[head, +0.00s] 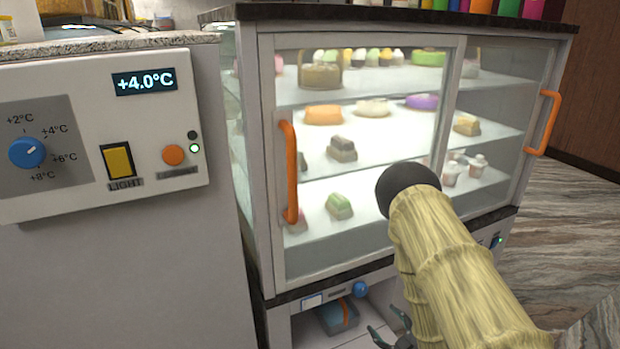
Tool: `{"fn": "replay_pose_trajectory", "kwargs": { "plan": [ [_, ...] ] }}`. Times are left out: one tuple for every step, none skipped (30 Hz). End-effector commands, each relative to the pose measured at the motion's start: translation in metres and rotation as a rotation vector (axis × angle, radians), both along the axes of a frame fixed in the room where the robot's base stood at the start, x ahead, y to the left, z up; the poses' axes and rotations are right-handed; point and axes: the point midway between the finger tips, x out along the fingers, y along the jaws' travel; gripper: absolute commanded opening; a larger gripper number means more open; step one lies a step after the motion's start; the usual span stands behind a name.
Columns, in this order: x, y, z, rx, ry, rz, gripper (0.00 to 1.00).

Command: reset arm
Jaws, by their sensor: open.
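My arm, with a pale yellow sleeve, rises from the lower right in front of the glass display case (352,250), with a dark rounded joint at its top. My gripper (391,330) shows only in part at the bottom edge, beside the sleeve and in front of the case's lower shelf. Its dark fingers are apart, and I see nothing between them. The rest of the gripper is hidden by the sleeve or cut off by the frame.
The case has two glass doors with orange handles (289,172) (543,122) and sweets on its shelves. A control panel (100,130) reading +4.0°C stands close at left. Open floor (570,230) shows at right.

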Motion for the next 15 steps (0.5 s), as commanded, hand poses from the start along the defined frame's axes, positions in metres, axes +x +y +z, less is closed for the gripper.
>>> {"fn": "replay_pose_trajectory", "kwargs": {
  "plan": [
    [-0.008, 0.0, -0.01, 0.009, 0.051, -0.023, 0.67],
    [-0.013, 0.0, -0.017, 0.015, 0.09, -0.042, 0.67],
    [-0.022, -0.001, -0.029, 0.024, 0.152, -0.07, 0.67],
    [-0.031, -0.001, -0.038, 0.031, 0.204, -0.095, 0.67],
    [-0.04, -0.001, -0.048, 0.042, 0.257, -0.121, 0.67],
    [-0.054, -0.002, -0.06, 0.053, 0.333, -0.158, 0.67],
    [-0.065, -0.001, -0.069, 0.064, 0.388, -0.185, 0.67],
    [-0.077, -0.001, -0.078, 0.073, 0.445, -0.214, 0.67],
    [-0.093, -0.001, -0.089, 0.087, 0.519, -0.25, 0.67],
    [-0.107, 0.0, -0.097, 0.098, 0.576, -0.28, 0.67],
    [-0.12, 0.001, -0.104, 0.108, 0.63, -0.308, 0.67],
    [-0.14, 0.002, -0.113, 0.121, 0.706, -0.348, 0.67],
    [-0.154, 0.005, -0.118, 0.132, 0.761, -0.375, 0.67],
    [-0.17, 0.006, -0.124, 0.14, 0.817, -0.405, 0.67],
    [-0.189, 0.009, -0.129, 0.153, 0.886, -0.442, 0.67]
  ]
}}
